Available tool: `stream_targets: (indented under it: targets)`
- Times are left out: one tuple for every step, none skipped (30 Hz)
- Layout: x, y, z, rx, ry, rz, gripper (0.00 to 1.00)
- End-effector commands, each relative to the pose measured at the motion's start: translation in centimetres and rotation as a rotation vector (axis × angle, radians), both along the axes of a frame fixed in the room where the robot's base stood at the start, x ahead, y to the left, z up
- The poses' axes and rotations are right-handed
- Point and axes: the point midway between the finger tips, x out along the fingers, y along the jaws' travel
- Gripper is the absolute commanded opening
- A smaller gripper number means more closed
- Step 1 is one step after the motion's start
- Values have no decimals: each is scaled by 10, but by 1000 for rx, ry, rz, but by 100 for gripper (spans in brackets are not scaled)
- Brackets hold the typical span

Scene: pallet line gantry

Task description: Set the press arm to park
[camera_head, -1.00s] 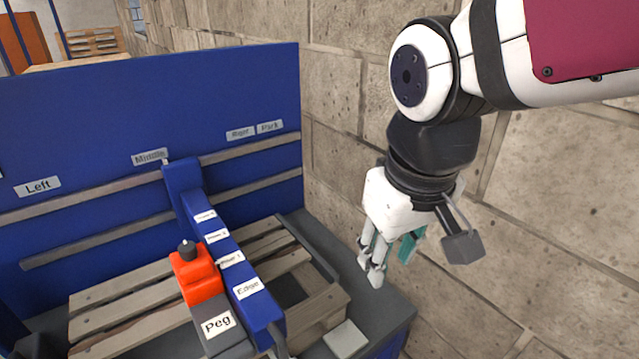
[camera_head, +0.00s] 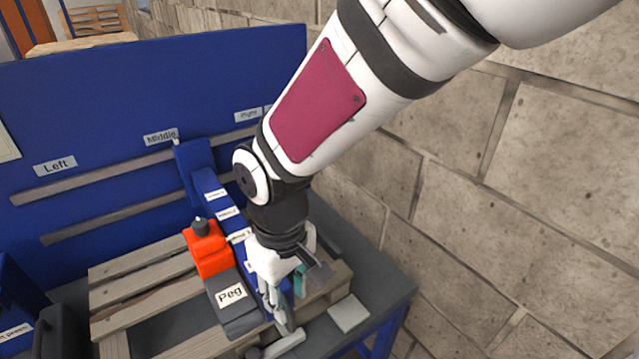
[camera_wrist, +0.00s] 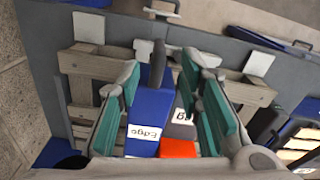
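The blue press arm (camera_head: 207,184) runs forward from the back rails (camera_head: 110,174), with its rear end under the "Middle" label (camera_head: 160,137). An orange block (camera_head: 207,248) with a black knob and a grey "Peg" box (camera_head: 232,300) sit along its left side. My gripper (camera_head: 280,318) is at the arm's front end and hides part of it. In the wrist view my gripper (camera_wrist: 165,95) is open, its teal pads on either side of the blue arm's "Edge" end (camera_wrist: 147,120) and a dark upright handle (camera_wrist: 160,62). I cannot tell whether the pads touch them.
A wooden pallet (camera_head: 150,270) lies under the press arm. The "Left" label (camera_head: 55,166) is at left and the "Right" label (camera_head: 248,115) at right on the blue back panel (camera_head: 90,100); my arm covers the "Park" label area. A stone wall (camera_head: 480,200) bounds the right side.

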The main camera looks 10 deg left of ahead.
Motion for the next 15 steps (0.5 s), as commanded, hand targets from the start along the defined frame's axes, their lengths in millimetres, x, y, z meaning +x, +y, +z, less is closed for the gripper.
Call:
stream_targets:
  targets:
    - [-2,-1,-11,-3,5,0,33]
    - [-2,-1,-17,-4,6,0,33]
    - [-2,-1,-24,-4,5,-1,33]
    - [-1,-1,-30,-3,4,-1,33]
    - [-2,-1,-35,-3,5,0,33]
    - [-2,0,-41,-2,4,0,33]
    - [-2,-1,-45,-3,5,1,33]
    - [-2,-1,-49,-3,3,0,33]
    - [-1,-1,-54,-3,3,-1,33]
    - [-1,-1,-57,-3,3,-1,33]
    - [-1,-1,-60,-2,3,-2,33]
    - [-1,0,-62,-1,2,-2,33]
    - [-1,-1,-64,-1,2,-2,33]
    - [-1,-1,-66,-1,2,-1,33]
    - [-1,0,-67,0,1,-1,33]
